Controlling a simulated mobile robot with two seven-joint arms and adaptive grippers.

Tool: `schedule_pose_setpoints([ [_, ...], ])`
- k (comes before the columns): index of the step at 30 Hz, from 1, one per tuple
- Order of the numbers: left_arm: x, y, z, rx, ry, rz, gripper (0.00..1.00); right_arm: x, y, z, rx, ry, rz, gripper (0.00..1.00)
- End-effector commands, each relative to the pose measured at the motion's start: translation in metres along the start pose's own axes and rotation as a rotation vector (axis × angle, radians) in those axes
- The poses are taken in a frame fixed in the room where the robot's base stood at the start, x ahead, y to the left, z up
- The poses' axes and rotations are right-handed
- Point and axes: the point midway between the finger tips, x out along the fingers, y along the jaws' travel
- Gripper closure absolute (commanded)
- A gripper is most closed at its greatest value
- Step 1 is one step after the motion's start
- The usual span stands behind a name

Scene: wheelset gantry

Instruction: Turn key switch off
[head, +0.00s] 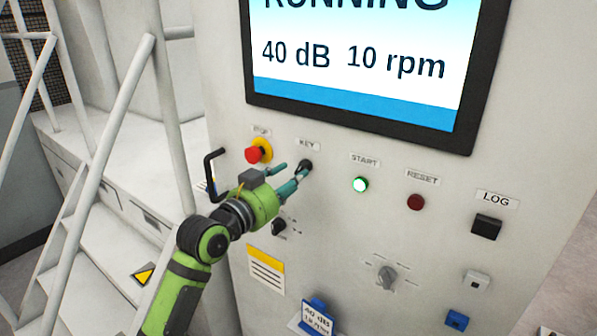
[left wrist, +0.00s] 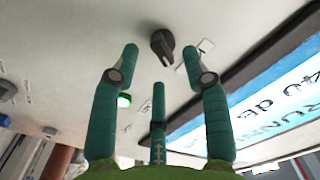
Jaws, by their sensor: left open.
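The key switch (head: 306,165) is a dark knob under the KEY label on the grey panel. In the left wrist view the key switch (left wrist: 162,46) shows as a black knob with a raised grip, just beyond the fingertips. My left gripper (head: 288,176) reaches it from the lower left in the head view. In the left wrist view its teal fingers (left wrist: 160,62) are spread, with the knob between and ahead of them and nothing held. I cannot tell whether a fingertip touches the knob. My right gripper is not in view.
A red stop button (head: 254,154) is close left of my left gripper, with a black handle (head: 212,172) beside it. The lit START button (head: 360,184) and red RESET button (head: 415,202) are to the right. The screen (head: 360,80) above reads 40 dB, 10 rpm. Stairs with rails stand left.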

Motion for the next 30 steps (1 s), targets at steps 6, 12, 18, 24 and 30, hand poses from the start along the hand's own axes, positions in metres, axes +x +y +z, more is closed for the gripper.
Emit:
schedule_pose_setpoints([
  [6, 0.025, 0.000, -0.002, -0.002, 0.001, 0.001, 0.54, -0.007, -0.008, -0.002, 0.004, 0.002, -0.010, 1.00],
  [12, 0.033, 0.001, 0.000, -0.001, 0.000, 0.000, 0.54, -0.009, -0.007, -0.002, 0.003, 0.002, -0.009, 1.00],
  [18, 0.033, 0.001, 0.000, 0.000, 0.000, 0.000, 0.54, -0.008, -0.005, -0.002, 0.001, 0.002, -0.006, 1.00],
  [24, 0.033, 0.001, 0.001, 0.000, 0.000, 0.001, 1.00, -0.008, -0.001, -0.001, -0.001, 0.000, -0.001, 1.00],
  [30, 0.033, 0.002, 0.001, -0.005, -0.002, 0.003, 1.00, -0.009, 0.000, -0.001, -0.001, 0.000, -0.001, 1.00],
])
